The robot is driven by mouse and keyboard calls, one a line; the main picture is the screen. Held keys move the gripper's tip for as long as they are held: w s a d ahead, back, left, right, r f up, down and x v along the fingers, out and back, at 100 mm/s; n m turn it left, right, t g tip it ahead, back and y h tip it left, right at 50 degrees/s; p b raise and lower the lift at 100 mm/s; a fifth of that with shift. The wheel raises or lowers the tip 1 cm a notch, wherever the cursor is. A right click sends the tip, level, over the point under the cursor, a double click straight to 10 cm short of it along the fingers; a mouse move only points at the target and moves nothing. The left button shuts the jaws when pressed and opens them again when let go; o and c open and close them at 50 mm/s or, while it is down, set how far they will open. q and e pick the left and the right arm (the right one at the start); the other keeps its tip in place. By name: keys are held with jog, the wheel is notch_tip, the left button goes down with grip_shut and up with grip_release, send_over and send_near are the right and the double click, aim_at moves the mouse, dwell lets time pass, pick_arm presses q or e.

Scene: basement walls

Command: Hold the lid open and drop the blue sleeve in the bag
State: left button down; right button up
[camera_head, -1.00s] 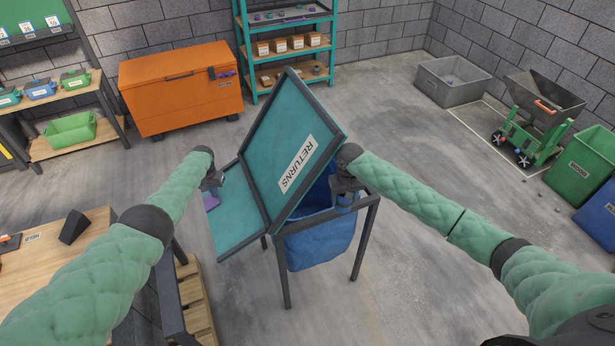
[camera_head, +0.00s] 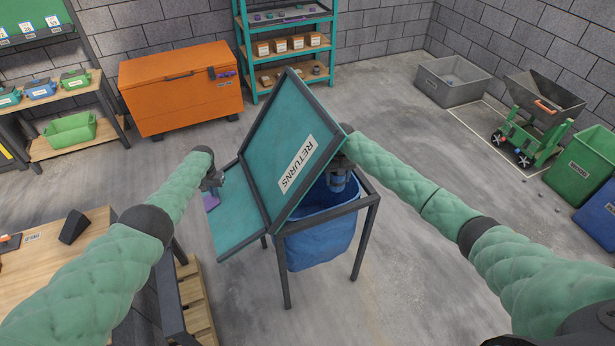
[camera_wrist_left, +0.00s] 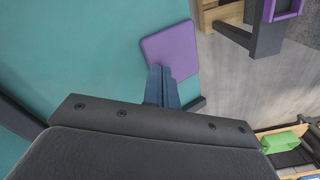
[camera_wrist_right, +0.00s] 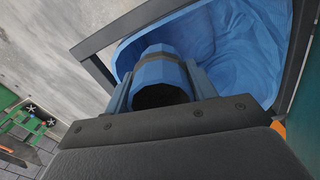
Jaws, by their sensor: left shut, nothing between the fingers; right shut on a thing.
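The teal lid (camera_head: 292,150), labelled RETURNS, stands tilted up on the dark bin frame (camera_head: 371,222). The blue bag (camera_head: 320,240) hangs in the frame, its mouth partly hidden by the lid in the head view; its inside shows in the right wrist view (camera_wrist_right: 245,40). My right gripper (camera_head: 341,184) is shut on the blue sleeve (camera_wrist_right: 160,70), holding it over the bag's mouth beside the lid's right edge. My left gripper (camera_head: 213,186) is shut and empty over the teal side panel (camera_head: 236,215), near a purple pad (camera_head: 211,201); contact cannot be told.
A wooden bench (camera_head: 50,265) stands at the lower left. An orange chest (camera_head: 180,90) and a teal shelf (camera_head: 240,40) stand at the back. A grey bin (camera_head: 450,85), a cart (camera_head: 535,120) and a green bin (camera_head: 580,165) stand right.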

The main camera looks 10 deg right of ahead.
jog(key=w, duration=0.6)
jog(key=shift+w, duration=0.4)
jog(key=o, duration=1.3)
jog(key=shift+d, duration=0.1)
jog(key=s, duration=2.4)
jog(key=shift+f, duration=0.1)
